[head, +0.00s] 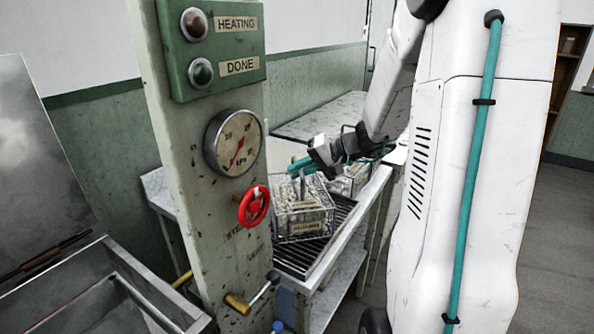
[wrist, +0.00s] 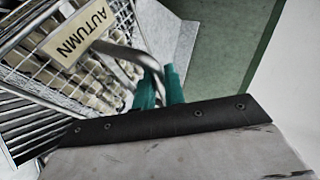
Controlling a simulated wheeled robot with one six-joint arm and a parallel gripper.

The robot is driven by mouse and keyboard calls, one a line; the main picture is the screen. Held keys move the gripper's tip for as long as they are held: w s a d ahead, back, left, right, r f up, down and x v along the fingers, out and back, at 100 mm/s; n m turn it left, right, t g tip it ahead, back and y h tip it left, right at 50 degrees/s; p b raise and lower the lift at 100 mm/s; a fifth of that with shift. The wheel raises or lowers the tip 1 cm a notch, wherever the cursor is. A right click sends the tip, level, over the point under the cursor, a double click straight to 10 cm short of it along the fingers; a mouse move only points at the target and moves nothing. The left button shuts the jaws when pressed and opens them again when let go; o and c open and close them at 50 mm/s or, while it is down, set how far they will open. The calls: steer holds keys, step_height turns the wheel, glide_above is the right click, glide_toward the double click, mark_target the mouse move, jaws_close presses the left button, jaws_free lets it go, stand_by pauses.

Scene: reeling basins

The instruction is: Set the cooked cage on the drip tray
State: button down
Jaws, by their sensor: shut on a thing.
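A wire cage (head: 303,222) full of pale cocoons, with a label on its front, is over the slatted drip tray (head: 296,262) in the head view. I cannot tell whether its base touches the slats. My gripper (head: 299,166) has teal fingers and is shut on the handle at the cage's top. In the wrist view the fingers (wrist: 160,88) close on the curved metal handle (wrist: 128,62) of the cage (wrist: 95,72), whose label (wrist: 85,30) reads AUTUMN. The cage's far side is hidden.
A second cage (head: 346,183) stands behind on the metal bench. A post with HEATING and DONE lamps, a gauge (head: 233,143), a red valve wheel (head: 254,206) and a yellow-ended lever (head: 243,301) rises in front. An open metal basin (head: 95,290) is at lower left.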

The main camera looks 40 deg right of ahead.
steer(key=c, duration=1.5)
jaws_free()
